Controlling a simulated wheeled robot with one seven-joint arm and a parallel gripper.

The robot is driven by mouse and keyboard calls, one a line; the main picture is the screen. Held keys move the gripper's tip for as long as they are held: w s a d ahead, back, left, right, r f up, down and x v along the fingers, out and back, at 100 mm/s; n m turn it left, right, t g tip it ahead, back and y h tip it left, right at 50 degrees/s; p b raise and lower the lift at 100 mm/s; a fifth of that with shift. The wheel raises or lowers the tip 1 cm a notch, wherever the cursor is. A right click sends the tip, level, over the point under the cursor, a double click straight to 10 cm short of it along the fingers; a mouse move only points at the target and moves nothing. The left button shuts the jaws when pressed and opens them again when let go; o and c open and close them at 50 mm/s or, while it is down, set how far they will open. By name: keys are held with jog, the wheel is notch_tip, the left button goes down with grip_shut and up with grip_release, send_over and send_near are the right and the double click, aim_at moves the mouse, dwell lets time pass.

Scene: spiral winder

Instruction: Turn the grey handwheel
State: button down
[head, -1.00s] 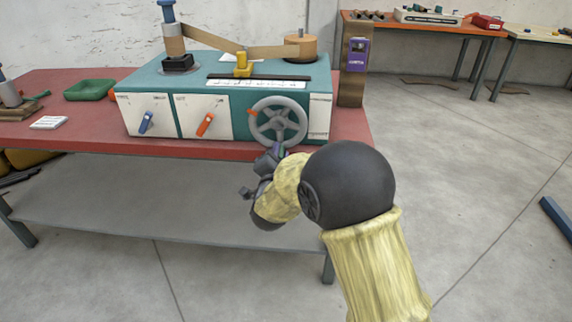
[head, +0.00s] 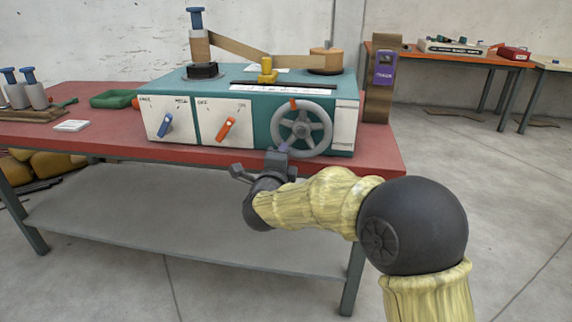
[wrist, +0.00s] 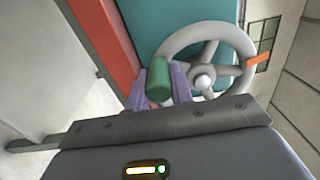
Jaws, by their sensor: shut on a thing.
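The grey handwheel (head: 328,130) is on the front right of the teal winder (head: 262,118). An orange mark (head: 294,104) sits on its rim, near the top and slightly left. In the wrist view the handwheel (wrist: 240,42) shows its spokes, pale hub and a green handle (wrist: 158,78). My gripper (head: 280,152) is at the bottom left of the wheel rim. In the wrist view the purple fingers of my gripper (wrist: 160,88) are shut on the green handle, one on each side. In the head view the handle is hidden by the gripper.
The winder stands on a red-topped bench (head: 100,140) with a grey lower shelf. A blue switch (head: 165,124) and an orange switch (head: 227,129) are left of the wheel. A purple device (head: 385,67) is on a post at the right. Floor at the right is clear.

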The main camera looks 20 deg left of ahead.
jog(key=shift+a, duration=0.1)
dwell(0.4)
jog(key=c, duration=1.2)
grip_release()
jog(key=shift+s, duration=0.1)
jog(key=shift+c, duration=0.2)
jog(key=p+v, duration=0.2)
jog(key=v, duration=1.5)
jog(key=shift+d, duration=0.2)
